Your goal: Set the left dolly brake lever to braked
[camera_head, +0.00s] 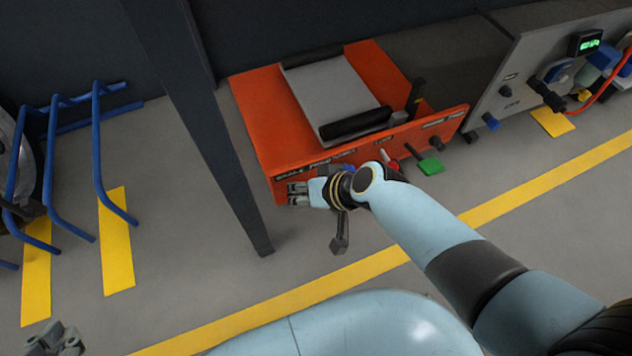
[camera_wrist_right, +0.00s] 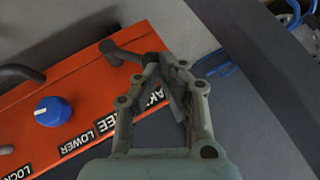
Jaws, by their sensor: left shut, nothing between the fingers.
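The brake lever (camera_wrist_right: 120,50) is a grey bar with a rounded end on the orange dolly's front panel (camera_wrist_right: 90,80), near the BRAKE and FREE labels in the right wrist view. My right gripper (camera_wrist_right: 158,60) is at this lever, its fingertips close together beside the bar. I cannot tell whether they touch or grip it. In the head view my right gripper (camera_head: 292,194) is at the left end of the orange dolly (camera_head: 268,125) and covers the lever area. My left gripper (camera_head: 55,338) is shut and empty at the bottom left.
A blue knob (camera_wrist_right: 53,111) sits on the panel beside the lever. A green pedal (camera_head: 430,163) is further right. A dark post (camera_head: 215,140) stands left of the dolly, and a blue rack (camera_head: 75,165) further left. A grey cabinet (camera_head: 545,80) stands right.

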